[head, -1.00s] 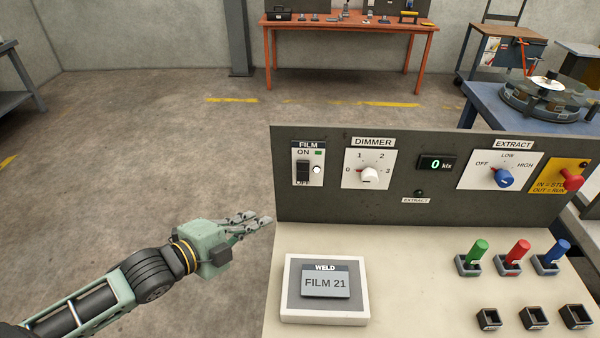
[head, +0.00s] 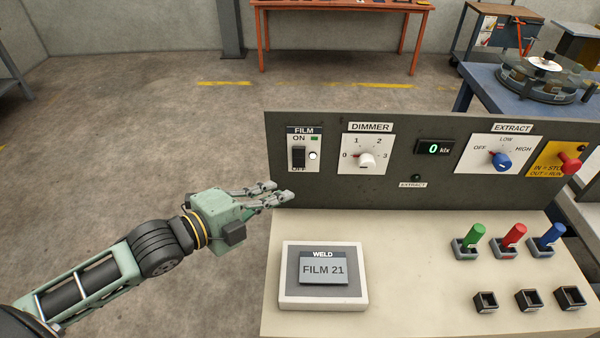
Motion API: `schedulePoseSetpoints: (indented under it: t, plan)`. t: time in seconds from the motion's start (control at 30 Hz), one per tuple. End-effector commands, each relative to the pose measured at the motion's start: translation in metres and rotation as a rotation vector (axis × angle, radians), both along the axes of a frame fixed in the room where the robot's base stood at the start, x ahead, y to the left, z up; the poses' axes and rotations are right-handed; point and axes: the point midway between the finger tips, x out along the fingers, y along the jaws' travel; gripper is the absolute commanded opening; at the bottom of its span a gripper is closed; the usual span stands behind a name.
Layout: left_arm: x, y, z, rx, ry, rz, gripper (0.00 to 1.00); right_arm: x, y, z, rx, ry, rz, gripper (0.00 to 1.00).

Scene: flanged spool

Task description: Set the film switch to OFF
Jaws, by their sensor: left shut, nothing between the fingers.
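The film switch (head: 299,157) is a black rocker on a white plate at the left end of the dark upright panel. I cannot tell for sure which way the rocker is tipped. My left gripper (head: 283,191) is shut and empty. Its fingertips are below and slightly left of the switch in the picture, apart from it, near the panel's lower left. My right gripper is not in view.
Right of the switch are the dimmer knob (head: 367,160), a display reading 0 (head: 434,148), the blue extract knob (head: 501,161) and a red stop button (head: 569,164). A FILM 21 plate (head: 323,268) and several coloured handles stand on the pale desk (head: 410,270).

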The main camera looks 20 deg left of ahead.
Motion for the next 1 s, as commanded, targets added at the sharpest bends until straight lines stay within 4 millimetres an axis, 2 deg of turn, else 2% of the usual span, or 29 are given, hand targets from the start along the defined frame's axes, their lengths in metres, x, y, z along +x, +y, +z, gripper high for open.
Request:
schedulePoseSetpoints:
  t: [0.43,0.6,0.8,1.0]
  plan:
    - [0.069,-0.040,-0.013,-0.004,-0.001,0.001,0.00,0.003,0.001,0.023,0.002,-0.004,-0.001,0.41]
    - [0.089,-0.031,-0.023,0.001,0.000,0.000,0.00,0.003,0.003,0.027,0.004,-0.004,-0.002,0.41]
    - [0.099,-0.027,-0.028,0.000,0.001,0.000,0.00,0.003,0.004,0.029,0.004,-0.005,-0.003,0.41]
    - [0.100,-0.027,-0.029,0.000,0.000,0.000,0.00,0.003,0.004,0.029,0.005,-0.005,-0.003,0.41]
